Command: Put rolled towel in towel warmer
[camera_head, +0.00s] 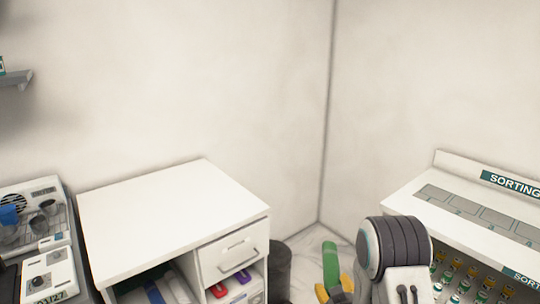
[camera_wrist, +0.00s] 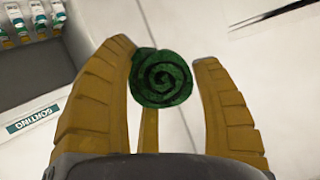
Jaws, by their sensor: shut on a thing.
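The green rolled towel (camera_wrist: 161,78) shows its spiral end between the yellow fingers of my gripper (camera_wrist: 165,55) in the wrist view. The left finger touches it; a narrow gap shows between it and the right finger in this view. In the head view the towel (camera_head: 330,264) stands up as a green roll at the bottom, right of centre, above the yellow fingers of my gripper (camera_head: 334,292). My gripper is shut on it and holds it. I cannot make out a towel warmer in either view.
A white cabinet (camera_head: 160,205) with a drawer (camera_head: 232,254) and filled open shelves stands at left centre. A dark bin (camera_head: 281,270) is beside it. A sorting station (camera_head: 433,202) with rows of vials is at right. A machine (camera_head: 35,220) stands far left. White walls meet behind.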

